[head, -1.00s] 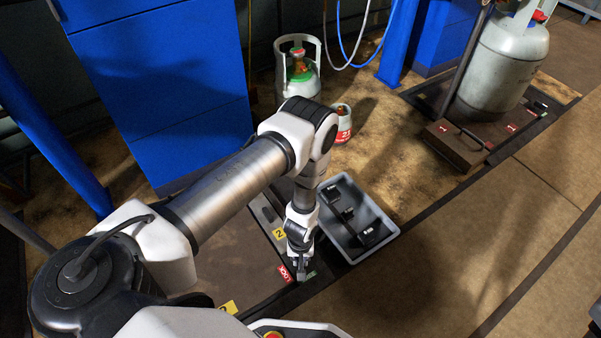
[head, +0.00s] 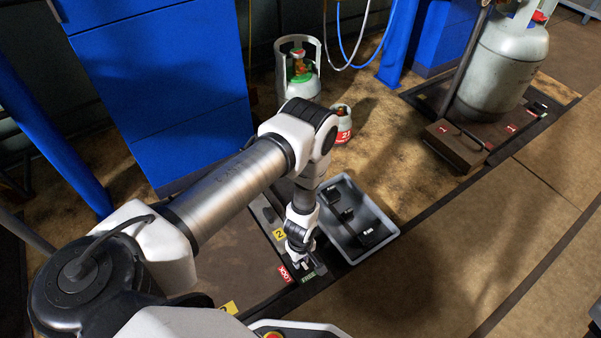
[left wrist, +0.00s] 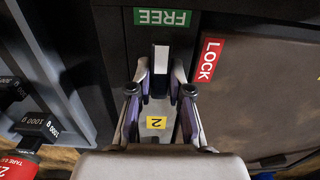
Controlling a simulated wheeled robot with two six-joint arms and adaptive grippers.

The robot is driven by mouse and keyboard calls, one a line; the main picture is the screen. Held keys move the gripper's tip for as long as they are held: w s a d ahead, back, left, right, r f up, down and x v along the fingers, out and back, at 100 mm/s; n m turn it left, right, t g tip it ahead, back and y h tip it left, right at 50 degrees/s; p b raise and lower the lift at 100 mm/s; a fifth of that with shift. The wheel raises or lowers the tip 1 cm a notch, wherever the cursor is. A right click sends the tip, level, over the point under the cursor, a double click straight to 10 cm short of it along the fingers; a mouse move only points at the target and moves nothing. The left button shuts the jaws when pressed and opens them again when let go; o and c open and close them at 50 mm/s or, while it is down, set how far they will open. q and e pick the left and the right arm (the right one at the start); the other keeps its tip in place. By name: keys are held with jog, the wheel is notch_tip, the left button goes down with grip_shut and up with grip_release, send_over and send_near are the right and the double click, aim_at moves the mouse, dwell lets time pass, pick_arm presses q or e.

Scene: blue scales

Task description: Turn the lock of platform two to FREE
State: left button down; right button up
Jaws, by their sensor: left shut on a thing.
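The lock lever (left wrist: 160,62) of platform two is a narrow piece with a pale end, and in the left wrist view it points toward the green FREE label (left wrist: 163,17). The red LOCK label (left wrist: 211,58) is to its right. My left gripper (left wrist: 160,72) is shut on the lever, with one finger on each side. In the head view, my left gripper (head: 301,259) is low at the front edge of platform two (head: 215,265), beside its yellow 2 label (head: 279,234). The gripper hides most of the lever there. My right gripper is not in view.
A grey bin (head: 385,237) with black weights (head: 347,213) stands close to the right of my gripper. A small red-and-white cylinder (head: 343,125) and a grey-green cylinder (head: 298,70) stand behind. Platform one bears a large cylinder (head: 505,65). The floor at front right is clear.

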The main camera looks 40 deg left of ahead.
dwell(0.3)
pick_arm(q)
jog(key=c, duration=1.1)
grip_release()
notch_tip(320, 180, up, 12)
